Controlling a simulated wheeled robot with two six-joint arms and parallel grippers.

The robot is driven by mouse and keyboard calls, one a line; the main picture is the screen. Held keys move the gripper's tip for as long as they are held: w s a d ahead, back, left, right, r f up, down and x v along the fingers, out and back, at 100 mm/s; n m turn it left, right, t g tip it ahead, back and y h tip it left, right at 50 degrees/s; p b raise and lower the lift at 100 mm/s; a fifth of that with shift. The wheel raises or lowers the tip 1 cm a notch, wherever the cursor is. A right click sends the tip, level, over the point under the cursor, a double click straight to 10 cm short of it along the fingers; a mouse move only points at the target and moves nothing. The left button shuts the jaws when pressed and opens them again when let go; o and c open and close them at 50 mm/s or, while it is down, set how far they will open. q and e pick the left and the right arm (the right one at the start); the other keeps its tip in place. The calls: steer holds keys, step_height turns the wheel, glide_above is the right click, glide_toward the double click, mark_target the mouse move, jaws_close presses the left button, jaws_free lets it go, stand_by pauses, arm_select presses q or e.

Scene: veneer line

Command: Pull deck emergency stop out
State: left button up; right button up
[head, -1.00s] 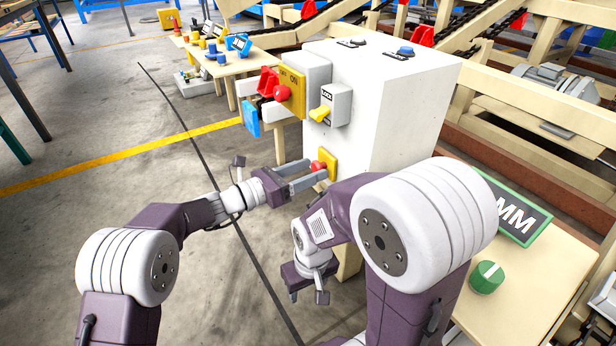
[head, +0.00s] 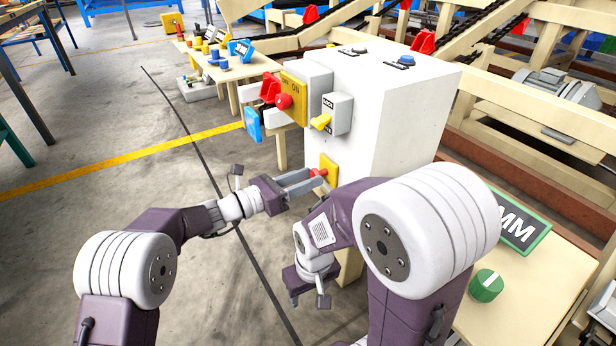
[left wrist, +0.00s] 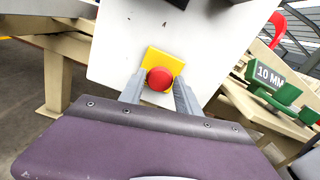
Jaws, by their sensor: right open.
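The deck emergency stop, a red mushroom button on a yellow plate (head: 327,168), sits low on the side of the white cabinet (head: 385,120). In the left wrist view the red button (left wrist: 160,79) is in the middle, in front of its yellow plate (left wrist: 168,58). My left gripper (head: 318,176) has its grey fingers one on each side of the button, the tips close to it. I cannot tell whether they touch it. My right gripper (head: 308,300) is open and hangs lower, below the button and apart from it.
A green knob (head: 487,285) and a green-framed sign (head: 518,222) are on the right.

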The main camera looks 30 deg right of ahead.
arm_select(q)
steer(key=o, duration=0.3)
steer(key=shift+a, duration=0.1)
steer(key=shift+a+r, duration=0.1)
steer(key=shift+a, duration=0.1)
steer(key=a+p, duration=0.4)
steer(key=a, duration=0.4)
steer(key=shift+s+a+p, duration=0.35)
steer(key=shift+p, duration=0.05)
